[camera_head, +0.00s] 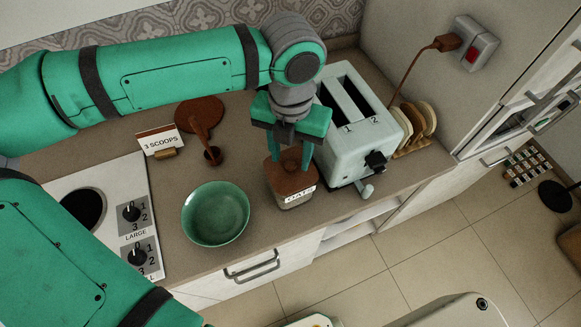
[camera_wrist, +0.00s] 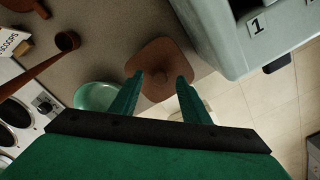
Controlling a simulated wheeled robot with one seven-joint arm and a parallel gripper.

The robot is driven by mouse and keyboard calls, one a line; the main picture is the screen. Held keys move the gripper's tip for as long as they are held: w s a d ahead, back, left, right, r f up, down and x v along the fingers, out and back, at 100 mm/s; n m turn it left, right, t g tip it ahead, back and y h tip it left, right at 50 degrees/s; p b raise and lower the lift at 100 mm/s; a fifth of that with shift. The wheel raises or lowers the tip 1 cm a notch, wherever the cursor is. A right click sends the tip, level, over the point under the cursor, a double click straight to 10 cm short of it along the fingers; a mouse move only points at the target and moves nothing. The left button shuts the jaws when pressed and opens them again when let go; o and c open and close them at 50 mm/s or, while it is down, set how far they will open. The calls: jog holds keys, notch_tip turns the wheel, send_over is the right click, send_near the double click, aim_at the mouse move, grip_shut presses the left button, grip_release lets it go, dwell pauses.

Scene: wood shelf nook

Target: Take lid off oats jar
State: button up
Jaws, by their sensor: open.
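The oats jar (camera_head: 298,200) stands on the counter, with a white label partly readable on its front. Its brown wooden lid (camera_head: 291,181) is on top. I cannot tell whether the fingertips touch the lid.
A pale toaster (camera_head: 345,140) stands close on the right of the jar. A green bowl (camera_head: 216,213) is close on the left. A wooden scoop (camera_head: 211,155), a "3 SCOOPS" card (camera_head: 159,140) and a stove (camera_head: 110,215) lie further left. The counter's front edge is near the jar.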

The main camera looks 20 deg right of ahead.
jog(key=shift+f, duration=0.7)
jog(key=shift+c, duration=0.7)
grip_shut()
jog(key=shift+r, duration=0.1)
